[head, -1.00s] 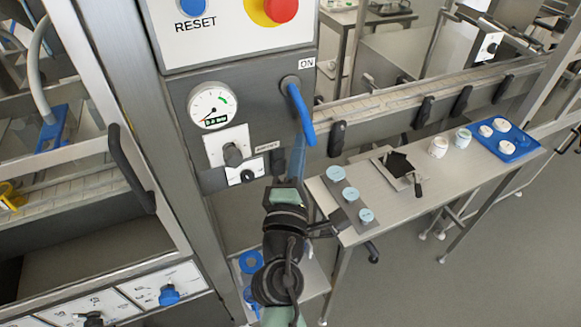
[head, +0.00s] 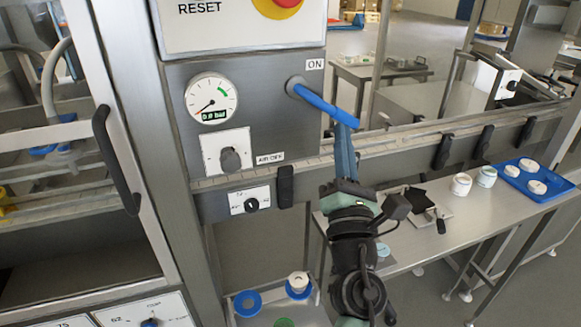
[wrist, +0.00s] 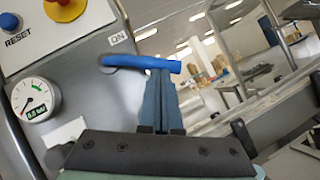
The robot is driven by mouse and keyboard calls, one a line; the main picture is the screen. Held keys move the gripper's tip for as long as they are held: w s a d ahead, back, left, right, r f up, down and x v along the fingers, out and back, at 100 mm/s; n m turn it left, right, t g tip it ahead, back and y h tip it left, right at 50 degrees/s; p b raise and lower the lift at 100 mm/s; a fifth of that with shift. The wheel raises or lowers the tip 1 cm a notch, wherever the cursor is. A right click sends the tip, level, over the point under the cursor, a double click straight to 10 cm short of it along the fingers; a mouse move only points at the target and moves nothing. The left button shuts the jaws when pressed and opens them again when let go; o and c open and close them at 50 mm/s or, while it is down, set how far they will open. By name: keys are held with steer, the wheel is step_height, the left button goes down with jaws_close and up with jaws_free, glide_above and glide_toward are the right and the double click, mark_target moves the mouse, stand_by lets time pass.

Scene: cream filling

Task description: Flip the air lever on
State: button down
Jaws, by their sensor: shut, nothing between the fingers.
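The air lever (head: 318,98) is a blue handle on a pivot on the grey panel. It slants from the pivot out to the right and a little down, under the ON label (head: 315,64). My gripper (head: 343,132) is shut and empty, its blue fingertips at the lever's outer end, seemingly touching it from below. In the wrist view, the lever (wrist: 138,63) lies nearly level across the tips of my gripper (wrist: 160,76). The pressure gauge (head: 211,99) reads about 0.0 bar, with its needle low on the left. The AIR OFF label (head: 270,158) is below the lever.
A grey knob (head: 230,160) and a small selector (head: 251,204) sit on the panel left of my arm. A black handle (head: 286,186) is close by. A rail (head: 410,140) runs behind my gripper. A steel table (head: 480,217) with pots and a blue tray (head: 519,171) stands at right.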

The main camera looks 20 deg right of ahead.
steer(key=n+y+b, duration=0.1)
steer(key=d+n+y, duration=0.1)
steer(key=n, duration=0.1)
steer(key=r+n+t+y+b, duration=0.1)
steer(key=shift+w+d+n+b, duration=0.1)
steer(key=shift+d+n+b, duration=0.2)
steer(key=shift+n, duration=0.1)
steer(key=n+y, duration=0.1)
steer(key=r+n+y, duration=0.1)
steer(key=n, duration=0.1)
steer(key=r+n+t+y+b, duration=0.1)
steer(key=shift+d+n+y, duration=0.3)
steer(key=shift+d+n, duration=0.1)
steer(key=shift+w+d+r, duration=0.15)
steer(key=shift+d+r, duration=0.1)
steer(key=shift+r, duration=0.35)
steer(key=f+b, duration=0.2)
steer(key=s+f+b, duration=0.1)
steer(key=f+b, duration=0.1)
steer(key=f, duration=0.1)
steer(key=shift+s+d+f+b, duration=0.1)
steer(key=shift+b, duration=0.3)
glide_toward(358, 121)
steer(key=v, duration=0.3)
steer(key=shift+s, duration=0.15)
